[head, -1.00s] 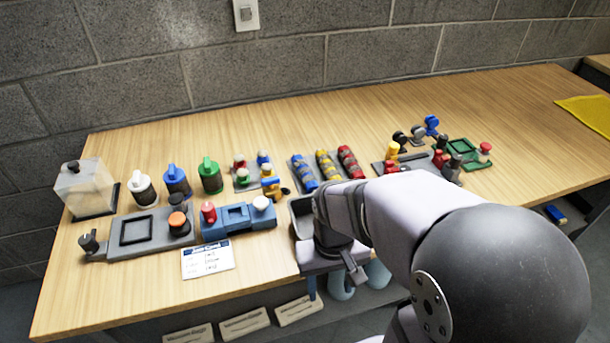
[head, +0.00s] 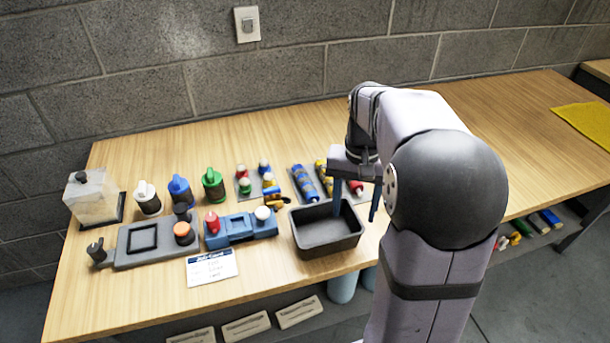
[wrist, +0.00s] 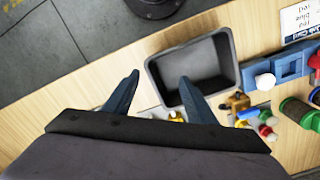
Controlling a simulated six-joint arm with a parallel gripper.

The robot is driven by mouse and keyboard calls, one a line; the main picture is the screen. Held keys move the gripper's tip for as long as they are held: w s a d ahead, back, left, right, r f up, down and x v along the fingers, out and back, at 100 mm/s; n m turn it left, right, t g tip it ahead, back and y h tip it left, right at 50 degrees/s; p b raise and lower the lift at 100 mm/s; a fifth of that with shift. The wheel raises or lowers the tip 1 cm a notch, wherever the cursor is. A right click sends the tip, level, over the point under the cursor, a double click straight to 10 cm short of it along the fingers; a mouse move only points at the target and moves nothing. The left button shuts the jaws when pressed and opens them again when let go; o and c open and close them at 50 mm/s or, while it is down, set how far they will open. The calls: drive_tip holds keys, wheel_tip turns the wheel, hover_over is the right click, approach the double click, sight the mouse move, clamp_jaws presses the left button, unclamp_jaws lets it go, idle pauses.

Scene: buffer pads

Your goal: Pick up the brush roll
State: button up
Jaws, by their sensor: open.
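Blue (head: 304,184), yellow (head: 323,176) and red (head: 356,187) patterned rolls, which look like the brush rolls, lie side by side on a grey rack at the table's middle. My arm and gripper partly cover the yellow and red ones. My gripper (head: 355,216) is open with its fingers pointing down, in front of the rolls near the right end of a dark tray (head: 307,254). In the wrist view my open, empty gripper (wrist: 160,78) shows beside the tray (wrist: 232,42); the rolls are mostly hidden behind the gripper body there.
Left of the tray are a blue fixture (head: 240,230), a grey fixture (head: 150,239), a written card (head: 212,266) and white, blue and green bottles (head: 213,185). Small coloured pegs (head: 264,167) stand left of the rolls. A yellow cloth (head: 590,120) lies far right.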

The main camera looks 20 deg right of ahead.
sight(305, 180)
drive_tip(key=w+a+n+t+p, duration=0.1)
drive_tip(key=w+n+p, duration=0.1)
drive_tip(key=w, duration=0.3)
drive_tip(key=w+a+n+t+p, duration=0.2)
drive_tip(key=w+p, duration=0.1)
drive_tip(key=w, duration=0.2)
drive_tip(key=w+a+n+t+p, duration=0.1)
drive_tip(key=w+a+n+p, duration=0.1)
drive_tip(key=w+p, duration=0.1)
drive_tip(key=shift+w+a+n+t, duration=0.15)
drive_tip(key=shift+w+t, duration=0.05)
drive_tip(key=shift+w, duration=0.25)
drive_tip(key=shift+w+a+n+t, duration=0.1)
drive_tip(key=shift+w+n+t, duration=0.1)
drive_tip(key=shift+w, duration=0.25)
drive_tip(key=shift+w+a, duration=0.1)
drive_tip(key=shift+w, duration=0.35)
drive_tip(key=shift+p+x, duration=1.25)
drive_tip(key=shift+x, duration=2.45)
drive_tip(key=shift+s, duration=0.1)
drive_tip(key=c, duration=1.2)
